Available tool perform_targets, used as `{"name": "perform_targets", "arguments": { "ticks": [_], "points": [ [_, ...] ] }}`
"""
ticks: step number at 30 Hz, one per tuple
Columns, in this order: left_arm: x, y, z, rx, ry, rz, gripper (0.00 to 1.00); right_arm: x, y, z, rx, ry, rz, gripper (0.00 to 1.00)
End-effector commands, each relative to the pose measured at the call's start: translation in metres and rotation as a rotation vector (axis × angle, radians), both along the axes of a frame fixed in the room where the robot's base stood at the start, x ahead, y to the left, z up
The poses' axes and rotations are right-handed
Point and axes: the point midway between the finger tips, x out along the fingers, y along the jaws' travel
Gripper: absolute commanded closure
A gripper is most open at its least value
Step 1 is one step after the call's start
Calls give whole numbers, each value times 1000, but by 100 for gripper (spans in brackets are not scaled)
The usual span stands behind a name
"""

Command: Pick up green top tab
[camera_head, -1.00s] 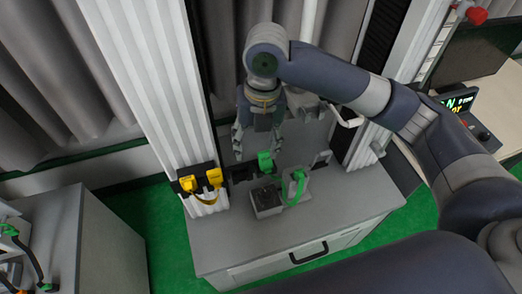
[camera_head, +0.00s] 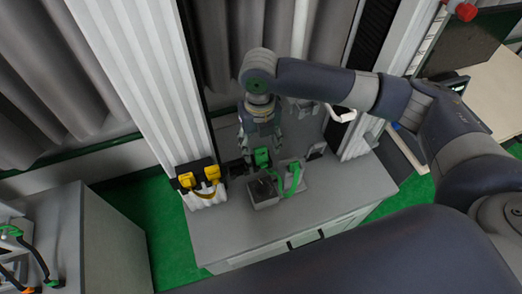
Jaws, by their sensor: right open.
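The green top tab (camera_head: 262,157) is a small green block on a dark fixture above the grey cabinet, in the middle of the head view. My right gripper (camera_head: 261,150) points down directly over it. Its fingers are apart, one to the left and one to the right of the tab. I cannot tell whether they touch it. The top of the tab is partly hidden by the gripper. My left gripper is not in view.
Yellow tabs (camera_head: 211,173) sit to the left by a white ribbed column (camera_head: 140,85). The front of the cabinet top (camera_head: 215,235) is clear.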

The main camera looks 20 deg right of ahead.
Motion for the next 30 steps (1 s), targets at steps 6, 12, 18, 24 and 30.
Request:
{"name": "perform_targets", "arguments": {
  "ticks": [6,12,18,24,30],
  "points": [
    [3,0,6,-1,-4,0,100,0,0,-16,1,-1,1,47],
    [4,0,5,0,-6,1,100,0,0,-17,1,-2,1,51],
    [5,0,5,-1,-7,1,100,0,0,-16,1,-2,1,87],
    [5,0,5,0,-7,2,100,0,0,-16,1,-2,1,90],
    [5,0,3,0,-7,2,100,0,0,-13,1,-3,1,90]
  ]
}}
